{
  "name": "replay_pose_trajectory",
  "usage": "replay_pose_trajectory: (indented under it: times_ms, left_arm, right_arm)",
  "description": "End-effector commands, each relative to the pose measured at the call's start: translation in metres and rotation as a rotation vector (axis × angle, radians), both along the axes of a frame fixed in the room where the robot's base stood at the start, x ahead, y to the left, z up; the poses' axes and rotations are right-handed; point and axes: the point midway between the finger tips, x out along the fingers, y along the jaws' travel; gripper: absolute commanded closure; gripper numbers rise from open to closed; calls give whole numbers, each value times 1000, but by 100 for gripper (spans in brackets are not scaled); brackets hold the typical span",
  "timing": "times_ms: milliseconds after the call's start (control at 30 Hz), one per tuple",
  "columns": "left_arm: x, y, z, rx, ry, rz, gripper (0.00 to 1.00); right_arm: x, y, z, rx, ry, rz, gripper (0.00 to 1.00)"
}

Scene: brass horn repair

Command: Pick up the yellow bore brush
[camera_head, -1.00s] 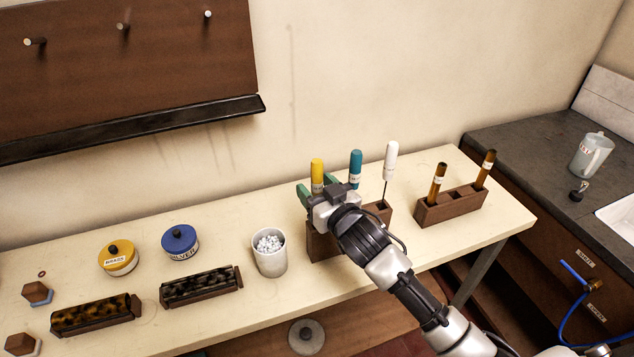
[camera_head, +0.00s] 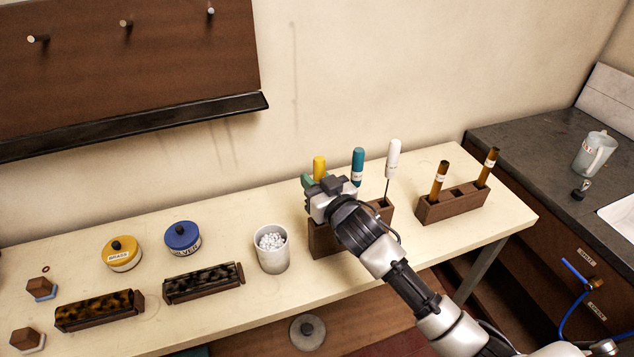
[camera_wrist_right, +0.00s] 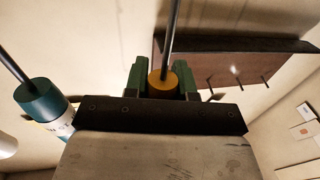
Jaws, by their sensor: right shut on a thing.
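The yellow bore brush (camera_head: 319,165) is upright over the left end of the dark wooden brush block (camera_head: 325,243). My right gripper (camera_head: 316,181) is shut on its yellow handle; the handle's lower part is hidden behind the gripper. In the right wrist view the yellow handle (camera_wrist_right: 163,86) sits between the green fingers, with its thin rod running upward in the picture. A teal brush (camera_head: 357,165) and a white brush (camera_head: 393,158) stand to the right in the same block. The teal one also shows at the left in the wrist view (camera_wrist_right: 42,103). My left gripper is not in view.
A cup of white pellets (camera_head: 271,251) stands just left of the block. A second block (camera_head: 452,205) with two brown-handled tools is to the right. Yellow (camera_head: 122,256) and blue (camera_head: 183,239) tins are farther left. The wall is close behind.

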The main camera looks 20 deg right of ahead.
Motion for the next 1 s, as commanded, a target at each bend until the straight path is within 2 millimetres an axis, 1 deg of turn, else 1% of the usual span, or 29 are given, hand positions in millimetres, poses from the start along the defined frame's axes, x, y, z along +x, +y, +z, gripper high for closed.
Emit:
replay_pose_trajectory:
  times_ms: [167, 333, 800, 1000]
  left_arm:
    - [0, 0, -1, 0, 0, 0, 57]
    - [0, 0, -4, 0, 0, 1, 57]
    - [0, 0, -17, 1, 0, 1, 57]
    - [0, 0, -21, 1, 0, 2, 57]
  right_arm:
    - [0, 0, 9, -1, -4, 0, 98]
    - [0, 0, 31, -2, -7, 2, 98]
    - [0, 0, 126, 0, -7, 0, 98]
    - [0, 0, 159, -1, -5, 0, 98]
